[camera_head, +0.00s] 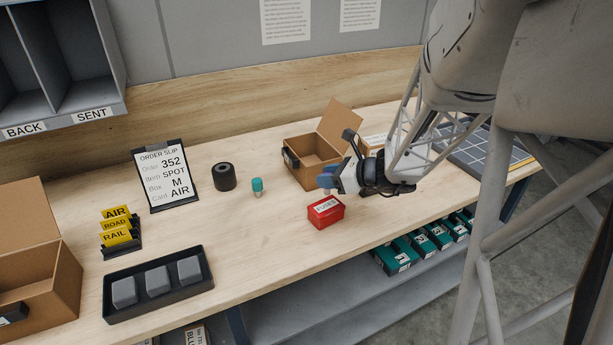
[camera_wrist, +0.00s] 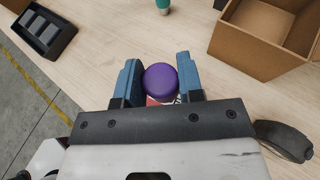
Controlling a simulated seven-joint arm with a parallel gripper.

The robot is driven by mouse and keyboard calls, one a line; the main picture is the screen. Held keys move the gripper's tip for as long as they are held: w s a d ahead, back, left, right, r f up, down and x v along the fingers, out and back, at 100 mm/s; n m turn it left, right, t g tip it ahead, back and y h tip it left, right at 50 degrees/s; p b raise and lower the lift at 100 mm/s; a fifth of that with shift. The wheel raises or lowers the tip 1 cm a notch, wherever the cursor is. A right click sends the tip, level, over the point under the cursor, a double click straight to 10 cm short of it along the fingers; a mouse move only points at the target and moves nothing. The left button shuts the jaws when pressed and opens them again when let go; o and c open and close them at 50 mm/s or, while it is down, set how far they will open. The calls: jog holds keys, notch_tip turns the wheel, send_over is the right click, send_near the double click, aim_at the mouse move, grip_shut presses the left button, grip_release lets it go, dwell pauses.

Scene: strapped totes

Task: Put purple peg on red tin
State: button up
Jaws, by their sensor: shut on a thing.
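My gripper (camera_head: 327,176) is shut on the purple peg (camera_wrist: 160,82). In the wrist view the round purple top sits between the two blue fingers. In the head view the peg is mostly hidden by the fingers. The red tin (camera_head: 325,211), a small box labelled FUSES, stands on the bench just below my gripper. In the wrist view only a sliver of the red tin (camera_wrist: 153,102) shows beneath the peg. I cannot tell whether the peg touches the tin.
An open cardboard box (camera_head: 302,166) stands close behind my gripper. A teal-topped peg (camera_head: 257,187) and a black roll (camera_head: 224,177) stand to the left. A black tray (camera_head: 158,284) with grey blocks lies at the front left. The bench between tray and tin is clear.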

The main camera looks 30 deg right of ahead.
aim_at(327, 193)
jog(key=shift+f, duration=0.1)
jog(key=shift+f, duration=1.95)
jog(key=shift+f, duration=0.15)
jog(key=o, duration=0.9)
jog(key=shift+o, duration=0.2)
jog(key=shift+s+r, duration=0.1)
jog(key=shift+r, duration=0.1)
jog(key=v, duration=1.1)
jog(key=shift+s+d+r, duration=0.2)
jog(key=shift+s+d, duration=0.05)
jog(key=shift+s, duration=0.05)
